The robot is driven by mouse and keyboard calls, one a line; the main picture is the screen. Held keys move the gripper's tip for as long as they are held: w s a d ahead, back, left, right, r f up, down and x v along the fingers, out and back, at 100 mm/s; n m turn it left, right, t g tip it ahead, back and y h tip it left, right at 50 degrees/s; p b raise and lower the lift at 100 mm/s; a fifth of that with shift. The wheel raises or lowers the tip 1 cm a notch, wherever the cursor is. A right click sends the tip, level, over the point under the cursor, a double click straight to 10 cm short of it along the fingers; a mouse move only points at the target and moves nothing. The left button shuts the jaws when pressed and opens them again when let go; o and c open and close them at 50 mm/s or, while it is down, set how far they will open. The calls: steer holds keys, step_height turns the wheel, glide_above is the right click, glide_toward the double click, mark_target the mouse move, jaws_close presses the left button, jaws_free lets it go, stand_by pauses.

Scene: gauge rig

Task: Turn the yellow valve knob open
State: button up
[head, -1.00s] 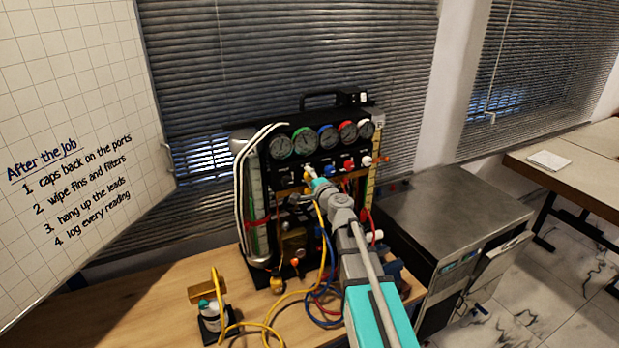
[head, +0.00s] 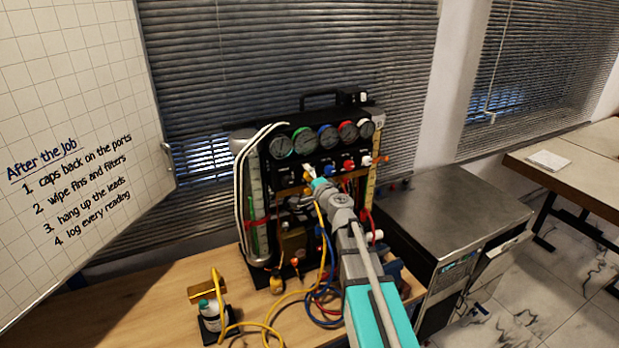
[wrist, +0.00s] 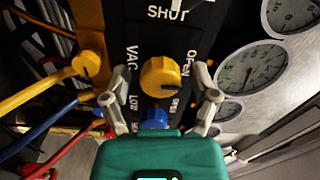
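The yellow valve knob (wrist: 160,76) is on the black panel of the gauge rig (head: 315,160). In the wrist view it sits mid-frame, with "SHUT" printed above it and "OPEN" to its right. My gripper (wrist: 156,90) is open, with one grey finger on each side of the knob. Gaps show between the fingers and the knob. In the head view my gripper (head: 309,174) is at the left end of the knob row and mostly hides the yellow knob.
A blue knob (wrist: 155,118) is close beside the yellow one, between my fingers' bases. A yellow hose fitting (wrist: 88,64) is to the left. Gauges (wrist: 244,68) are to the right. Blue, red and white knobs continue the row in the head view. Hoses hang below onto the bench (head: 150,305).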

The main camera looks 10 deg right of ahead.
stand_by(0.4)
steer(key=v, duration=1.2)
stand_by(0.3)
steer(key=s+a+f+n+g+y+b, duration=0.1)
steer(key=s+a+f+n+g, duration=0.2)
steer(key=a+f+n+g, duration=0.3)
steer(key=s+a+f+n+g+y+b, duration=0.1)
steer(key=s+a+f+n+g+y, duration=0.1)
steer(key=s+a+f+n+g, duration=0.35)
steer(key=s+d+f+n+g+h+b, duration=0.1)
steer(key=s+d+f+g+h, duration=0.5)
steer(key=s+f, duration=0.3)
steer(key=shift+d+f+n+h+b, duration=0.4)
steer(key=shift+d+f+h, duration=0.25)
steer(key=shift+f, duration=0.3)
